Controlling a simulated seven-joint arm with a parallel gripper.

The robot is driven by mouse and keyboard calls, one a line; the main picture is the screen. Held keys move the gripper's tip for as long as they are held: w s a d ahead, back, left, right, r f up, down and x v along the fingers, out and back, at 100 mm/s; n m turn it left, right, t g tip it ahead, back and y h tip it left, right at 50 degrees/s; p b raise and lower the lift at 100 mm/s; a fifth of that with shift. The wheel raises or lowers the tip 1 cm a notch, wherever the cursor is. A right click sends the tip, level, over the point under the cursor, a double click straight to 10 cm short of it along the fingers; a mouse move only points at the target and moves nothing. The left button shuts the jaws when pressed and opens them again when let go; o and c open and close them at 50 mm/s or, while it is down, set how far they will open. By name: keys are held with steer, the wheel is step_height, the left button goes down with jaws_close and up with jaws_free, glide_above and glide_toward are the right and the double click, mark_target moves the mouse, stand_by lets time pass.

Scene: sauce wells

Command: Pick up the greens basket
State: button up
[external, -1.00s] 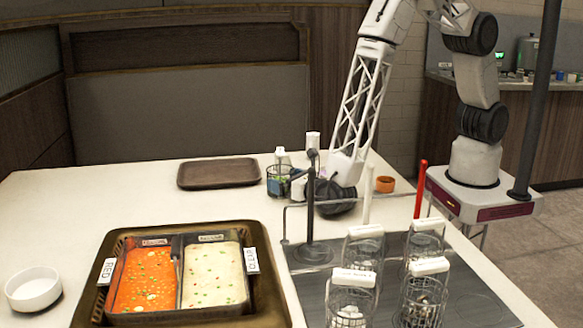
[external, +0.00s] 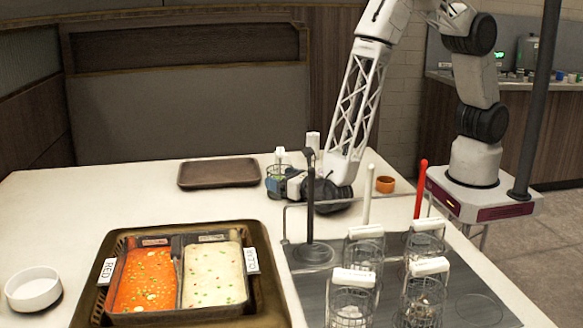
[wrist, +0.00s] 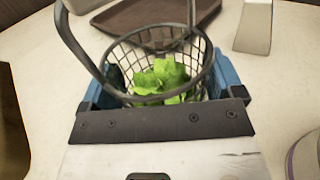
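The greens basket is a dark wire basket with leafy greens and a tall handle. It stands at the back of the table in the external view (external: 280,169), partly hidden by my gripper (external: 275,185). In the wrist view the basket (wrist: 130,51) fills the space between my blue fingers, one on each side, with the green leaves (wrist: 165,78) inside. My gripper is low, pointing sideways, and looks open around the basket. Whether the fingers touch its sides is not clear.
A brown tray (external: 220,172) lies left of the basket. A dark post (external: 311,200) and rail are in front. Several wire baskets, an orange ring (external: 385,184) and a two-part soup pan (external: 178,309) are nearby.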

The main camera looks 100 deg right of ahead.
mark_target(281, 151)
steer(key=shift+c, duration=1)
steer(key=shift+r, duration=0.1)
steer(key=shift+r, duration=4.9)
